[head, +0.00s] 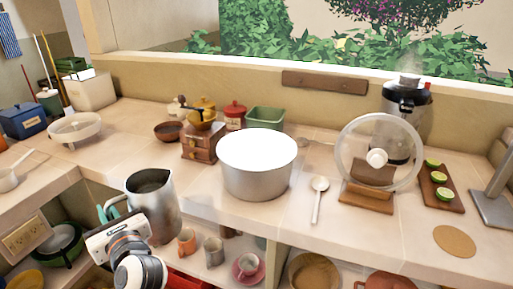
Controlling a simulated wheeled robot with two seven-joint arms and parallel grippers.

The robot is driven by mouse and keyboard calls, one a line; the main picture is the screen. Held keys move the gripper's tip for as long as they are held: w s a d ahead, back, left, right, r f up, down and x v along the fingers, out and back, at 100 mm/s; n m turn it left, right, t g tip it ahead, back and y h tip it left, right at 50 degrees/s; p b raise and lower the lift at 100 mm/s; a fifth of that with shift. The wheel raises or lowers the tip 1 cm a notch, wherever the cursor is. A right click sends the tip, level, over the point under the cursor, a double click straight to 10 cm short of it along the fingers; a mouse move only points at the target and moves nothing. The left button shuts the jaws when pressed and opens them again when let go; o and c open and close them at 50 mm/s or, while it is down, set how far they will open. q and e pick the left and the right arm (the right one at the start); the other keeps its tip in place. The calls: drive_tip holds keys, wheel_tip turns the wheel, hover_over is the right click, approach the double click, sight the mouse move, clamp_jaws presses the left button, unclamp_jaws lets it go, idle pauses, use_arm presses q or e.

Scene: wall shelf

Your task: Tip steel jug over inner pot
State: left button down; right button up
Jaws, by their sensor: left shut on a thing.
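The steel jug (152,207) is held upright in front of the counter edge, at the lower left of the head view. My left gripper (115,211) is shut on the jug at its left side, where a teal finger shows; the exact grip is partly hidden behind the gripper body. The inner pot (258,183) is a wide silver pot standing on the counter to the right of the jug. Its opening looks plain white, and I cannot make out its contents. The jug is apart from the pot. My right gripper is not in view.
A wooden grinder (200,143) stands left of the pot, and a green tray (266,118) behind it. A spoon (318,198) and a glass lid (350,150) on a wooden stand are to the right. Cups (213,250) sit on the shelf below.

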use_arm(q)
drive_tip(key=s+d+f+m+t+h, duration=0.4)
drive_tip(key=s+d+f+m+h, duration=0.4)
drive_tip(key=s+d+h, duration=0.3)
drive_tip(key=s+f, duration=0.1)
drive_tip(key=s, duration=0.1)
drive_tip(key=shift+s+d+f+h, duration=0.15)
drive_tip(key=shift+s+f+h, duration=0.2)
drive_tip(key=shift+f+h, duration=0.05)
drive_tip(key=shift+r+t, duration=0.1)
drive_tip(key=shift+t, duration=0.2)
